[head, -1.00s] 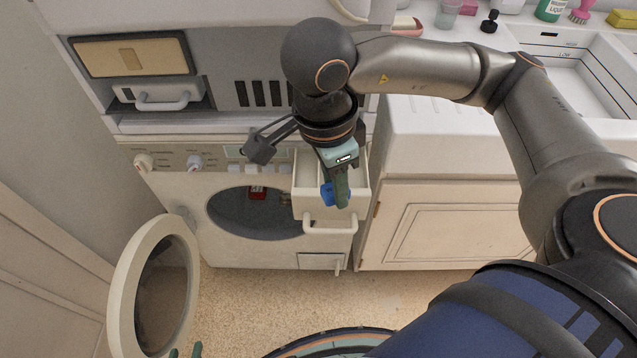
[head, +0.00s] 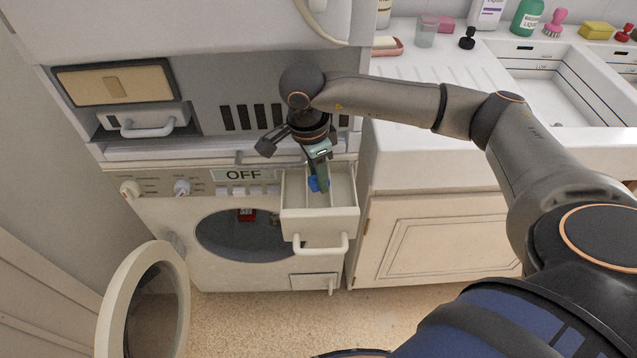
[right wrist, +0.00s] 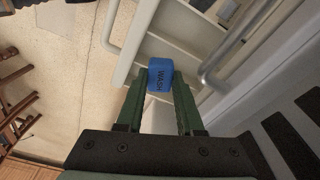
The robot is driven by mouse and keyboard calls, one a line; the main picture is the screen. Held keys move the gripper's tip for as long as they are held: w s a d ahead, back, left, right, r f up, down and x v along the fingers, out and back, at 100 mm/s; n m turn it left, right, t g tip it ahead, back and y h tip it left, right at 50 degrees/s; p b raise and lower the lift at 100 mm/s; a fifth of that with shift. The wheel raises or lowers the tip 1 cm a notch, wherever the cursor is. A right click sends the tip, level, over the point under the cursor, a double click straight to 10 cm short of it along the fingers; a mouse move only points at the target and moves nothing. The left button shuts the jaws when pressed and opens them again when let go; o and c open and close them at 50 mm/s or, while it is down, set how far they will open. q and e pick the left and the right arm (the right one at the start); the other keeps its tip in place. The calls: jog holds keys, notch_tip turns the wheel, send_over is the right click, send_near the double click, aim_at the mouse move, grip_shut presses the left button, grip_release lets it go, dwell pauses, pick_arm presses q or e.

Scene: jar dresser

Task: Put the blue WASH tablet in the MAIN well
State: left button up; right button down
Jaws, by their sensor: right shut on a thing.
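My right gripper (head: 320,184) is shut on the blue WASH tablet (head: 313,184), over the open drawer (head: 320,224) of the washing machine. The drawer has a divider and more than one well. The tablet appears above the left-hand part of the drawer; I cannot tell which well is MAIN or how high the tablet is. My left gripper is not in view.
The washer's round door (head: 146,305) stands open at the lower left. The display (head: 243,175) reads OFF. A red item (head: 246,214) is inside the drum.

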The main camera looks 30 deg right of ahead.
notch_tip(320, 180, down, 3)
jog(key=shift+f, duration=0.15)
